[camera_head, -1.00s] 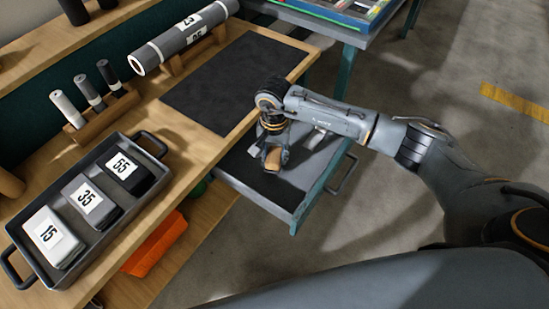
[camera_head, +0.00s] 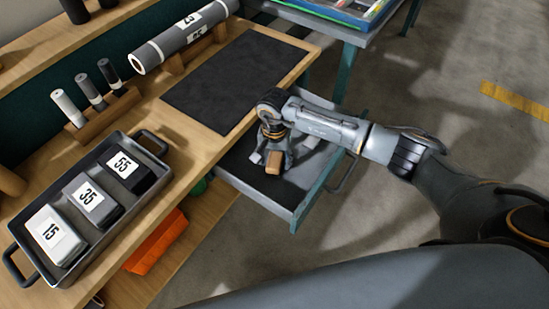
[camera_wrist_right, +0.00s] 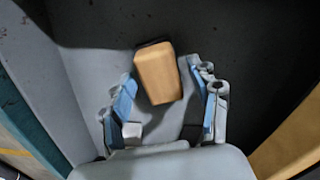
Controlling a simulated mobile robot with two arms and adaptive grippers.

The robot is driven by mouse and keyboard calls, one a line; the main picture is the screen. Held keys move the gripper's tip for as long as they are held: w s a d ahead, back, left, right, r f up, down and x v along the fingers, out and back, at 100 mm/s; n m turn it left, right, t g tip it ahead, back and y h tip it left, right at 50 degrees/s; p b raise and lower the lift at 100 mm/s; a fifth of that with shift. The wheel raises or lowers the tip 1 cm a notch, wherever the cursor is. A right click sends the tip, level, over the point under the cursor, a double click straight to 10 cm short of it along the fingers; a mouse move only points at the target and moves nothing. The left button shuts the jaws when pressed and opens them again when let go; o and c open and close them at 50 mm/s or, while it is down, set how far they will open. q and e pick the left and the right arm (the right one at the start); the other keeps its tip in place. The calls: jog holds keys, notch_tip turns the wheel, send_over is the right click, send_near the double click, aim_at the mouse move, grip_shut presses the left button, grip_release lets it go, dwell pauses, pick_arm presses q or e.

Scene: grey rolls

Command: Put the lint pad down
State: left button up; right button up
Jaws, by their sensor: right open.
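The lint pad, a small tan block with a dark underside, rests in the open grey drawer (camera_head: 293,214) below the bench top. The pad (camera_head: 273,162) shows in front of my right gripper (camera_head: 274,155) in the head view. In the right wrist view, the pad (camera_wrist_right: 158,75) lies between and slightly beyond the fingertips of my right gripper (camera_wrist_right: 163,88). The blue-padded fingers are spread, with gaps on both sides of the pad. My left gripper is not in view.
The drawer has a dark liner (camera_head: 240,166) and a front handle (camera_head: 345,175). On the bench are a black mat (camera_head: 225,80), a grey roll (camera_head: 182,38), a rack of small rolls (camera_head: 100,112) and a tray (camera_head: 20,238) of numbered blocks.

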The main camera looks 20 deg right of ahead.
aim_at(275, 160)
jog(key=shift+r+p, duration=0.25)
jog(key=shift+p, duration=0.05)
notch_tip(275, 160, up, 12)
jog(key=b, duration=0.2)
jog(key=shift+d+f, duration=0.1)
